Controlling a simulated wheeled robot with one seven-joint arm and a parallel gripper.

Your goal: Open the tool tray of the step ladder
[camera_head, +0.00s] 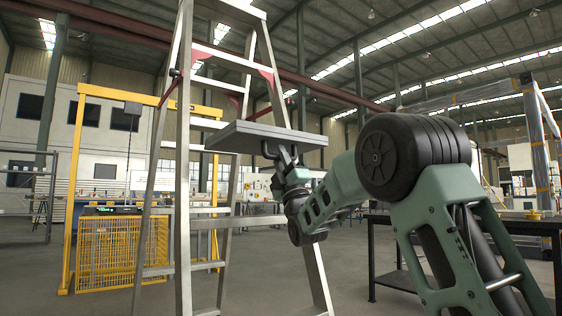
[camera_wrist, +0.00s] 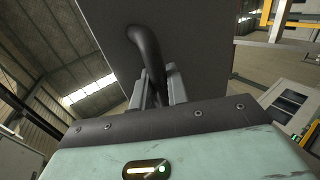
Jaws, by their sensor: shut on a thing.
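The step ladder (camera_head: 183,150) stands upright at the left centre of the head view, with metal rails and red braces. Its grey tool tray (camera_head: 255,134) juts out between the rails and looks roughly level. My gripper (camera_head: 277,152) is at the tray's underside, near its right end. In the wrist view, my gripper (camera_wrist: 158,88) is shut on a dark curved handle (camera_wrist: 147,50) that is fixed to the flat tray panel (camera_wrist: 195,40). The tips are partly hidden behind the handle.
A yellow frame with a mesh cage (camera_head: 107,255) stands behind the ladder at left. A dark table (camera_head: 395,283) is at right, beyond my arm. The floor (camera_head: 265,265) between the ladder and the table looks clear.

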